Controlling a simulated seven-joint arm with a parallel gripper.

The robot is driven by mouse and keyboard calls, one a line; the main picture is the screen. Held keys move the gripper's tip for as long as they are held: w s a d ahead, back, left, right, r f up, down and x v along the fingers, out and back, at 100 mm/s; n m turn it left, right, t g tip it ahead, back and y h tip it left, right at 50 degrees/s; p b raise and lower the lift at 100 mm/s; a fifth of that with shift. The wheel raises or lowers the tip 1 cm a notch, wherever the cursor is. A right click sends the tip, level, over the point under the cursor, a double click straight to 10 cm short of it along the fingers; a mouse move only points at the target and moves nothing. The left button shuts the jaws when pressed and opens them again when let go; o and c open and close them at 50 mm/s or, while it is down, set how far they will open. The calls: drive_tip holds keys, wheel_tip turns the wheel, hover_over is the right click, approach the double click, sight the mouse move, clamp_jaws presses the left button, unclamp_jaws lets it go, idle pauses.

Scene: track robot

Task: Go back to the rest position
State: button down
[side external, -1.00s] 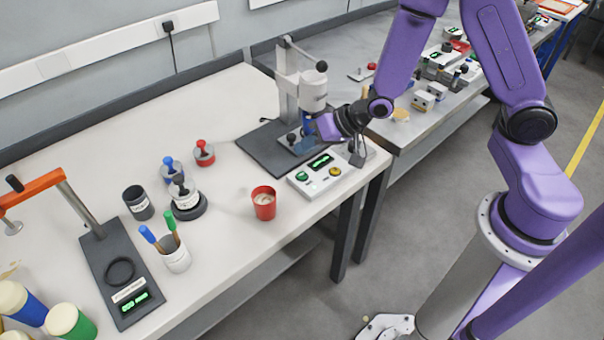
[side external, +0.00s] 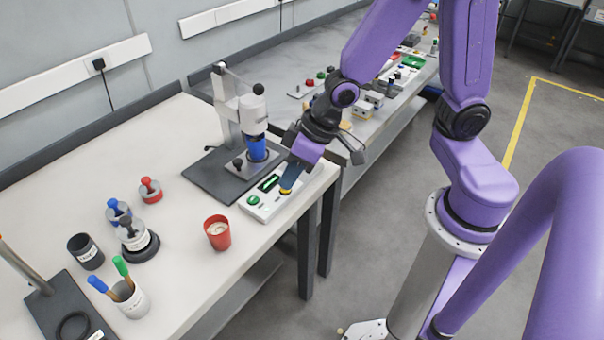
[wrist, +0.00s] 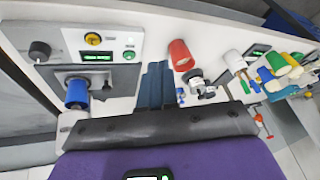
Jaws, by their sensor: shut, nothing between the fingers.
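My gripper (side external: 289,180) is shut and empty. In the side view its fingertips are over the right end of the white control box (side external: 258,208), close to its yellow button; I cannot tell whether they touch it. In the wrist view the dark blue fingers (wrist: 155,85) are together, with the control box (wrist: 124,48) at upper left. The box has a lit green display and a green button (side external: 254,200). A blue cup (side external: 257,148) stands upright under the head of the grey press (side external: 252,112), just left of my gripper.
A red cup (side external: 217,233) stands near the table's front edge. Several knobbed weights, a black cup (side external: 86,251) and a white brush holder (side external: 131,299) are farther left. A second bench (side external: 350,140) with small devices stands behind my arm. Open floor lies to the right.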

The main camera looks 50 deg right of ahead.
drive_tip(key=s+d+r+n+g+h, duration=0.1)
drive_tip(key=s+d+r+n, duration=0.2)
drive_tip(key=s, duration=0.4)
drive_tip(key=s+d+r+n+g+h, duration=0.2)
drive_tip(key=s+d+r+n, duration=0.1)
drive_tip(key=s, duration=0.5)
drive_tip(key=shift+s+d+r+n, duration=0.25)
drive_tip(key=shift+d+r+n, duration=0.15)
drive_tip(key=shift+d+n, duration=0.5)
